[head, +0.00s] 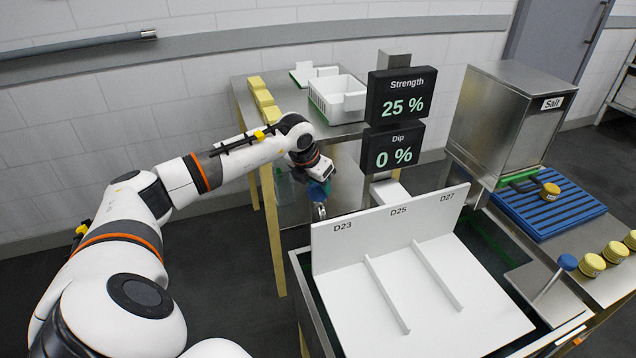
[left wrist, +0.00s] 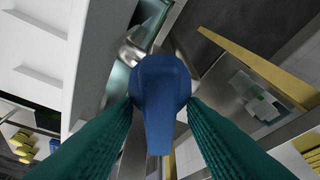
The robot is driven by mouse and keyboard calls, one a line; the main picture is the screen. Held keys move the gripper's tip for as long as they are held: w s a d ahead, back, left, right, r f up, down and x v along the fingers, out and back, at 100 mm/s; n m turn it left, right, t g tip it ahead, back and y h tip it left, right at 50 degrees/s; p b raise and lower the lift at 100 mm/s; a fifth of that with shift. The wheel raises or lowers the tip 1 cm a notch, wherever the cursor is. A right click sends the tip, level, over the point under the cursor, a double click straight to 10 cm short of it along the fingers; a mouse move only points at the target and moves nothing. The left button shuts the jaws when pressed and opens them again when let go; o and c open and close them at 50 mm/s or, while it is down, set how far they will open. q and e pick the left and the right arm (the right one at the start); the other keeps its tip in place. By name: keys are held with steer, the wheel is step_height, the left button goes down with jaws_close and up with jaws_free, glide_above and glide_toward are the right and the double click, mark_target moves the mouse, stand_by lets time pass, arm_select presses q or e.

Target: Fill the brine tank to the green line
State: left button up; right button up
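The brine tank (head: 305,298) is a steel basin at the front, with a white board and dividers labelled D23, D25 and D27 over it. My left gripper (head: 320,184) is at the tank's back left corner. In the left wrist view its green fingers close on both sides of a blue handle (left wrist: 160,90). A steel spout (head: 320,211) is just below the handle; it also shows in the left wrist view (left wrist: 133,46). My right gripper is not in view.
Displays read Strength 25 % (head: 402,96) and Dip 0 % (head: 393,148). A steel Salt box (head: 505,115) stands behind a blue rack (head: 545,208). A white basket (head: 335,98) sits on the back table.

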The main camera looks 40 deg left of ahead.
arm_select(q)
steer(key=b+v, duration=0.2)
steer(key=v, duration=1)
stand_by(6.8)
